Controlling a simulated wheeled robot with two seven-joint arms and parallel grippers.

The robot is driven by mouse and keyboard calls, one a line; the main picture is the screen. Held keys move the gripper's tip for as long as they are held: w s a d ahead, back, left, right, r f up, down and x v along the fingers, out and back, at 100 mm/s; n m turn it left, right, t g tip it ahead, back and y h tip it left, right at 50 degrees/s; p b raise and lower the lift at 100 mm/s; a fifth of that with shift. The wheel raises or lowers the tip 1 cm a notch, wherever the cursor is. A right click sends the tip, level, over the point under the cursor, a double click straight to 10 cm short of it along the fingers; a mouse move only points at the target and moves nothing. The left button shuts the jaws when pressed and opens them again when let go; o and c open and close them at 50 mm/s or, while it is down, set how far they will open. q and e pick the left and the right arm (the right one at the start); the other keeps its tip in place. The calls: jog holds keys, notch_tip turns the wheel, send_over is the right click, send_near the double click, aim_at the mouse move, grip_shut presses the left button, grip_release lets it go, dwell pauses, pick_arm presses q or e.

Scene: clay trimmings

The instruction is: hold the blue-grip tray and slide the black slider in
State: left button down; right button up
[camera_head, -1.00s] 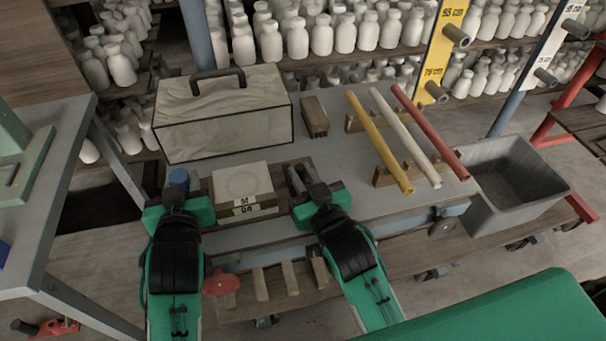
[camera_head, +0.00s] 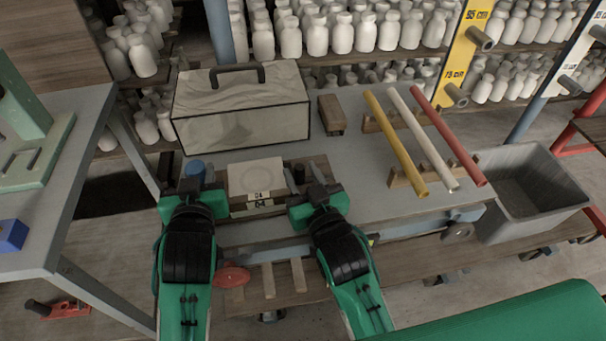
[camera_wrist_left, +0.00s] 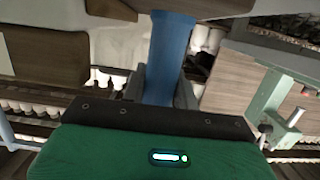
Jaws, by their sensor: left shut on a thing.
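The tray (camera_head: 316,163) is a flat wooden base on the grey bench, with a white block (camera_head: 257,178) on it. Its blue grip (camera_head: 196,168) stands at the left side. My left gripper (camera_head: 194,182) is shut on the blue grip, which also runs up between the fingers in the left wrist view (camera_wrist_left: 170,55). My right gripper (camera_head: 306,180) is at the tray's right side, with its dark fingers close beside the white block. I cannot make out the black slider apart from these dark fingers, nor whether they hold it.
A handled, clay-coloured box (camera_head: 240,112) stands behind the tray, with a small wooden block (camera_head: 332,114) beside it. Yellow, white and red rods (camera_head: 424,140) lie on wooden rests to the right. A grey bin (camera_head: 525,190) stands at the bench's right end.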

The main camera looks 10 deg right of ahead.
jog(key=shift+d, duration=0.25)
jog(key=d, duration=0.1)
jog(key=s+d, duration=0.1)
jog(key=d, duration=0.1)
jog(key=s+d, duration=0.2)
jog(key=s, duration=0.9)
jog(key=s+f+g, duration=0.2)
jog(key=f+g, duration=0.1)
jog(key=f, duration=0.5)
jog(key=s+f+n+g, duration=0.1)
jog(key=f+g, duration=0.3)
jog(key=f, duration=0.4)
jog(key=s+d+f+g+h, duration=0.1)
jog(key=s+f+g, duration=0.1)
jog(key=f, duration=0.6)
jog(key=shift+s+g, duration=0.4)
jog(key=shift+g, duration=0.5)
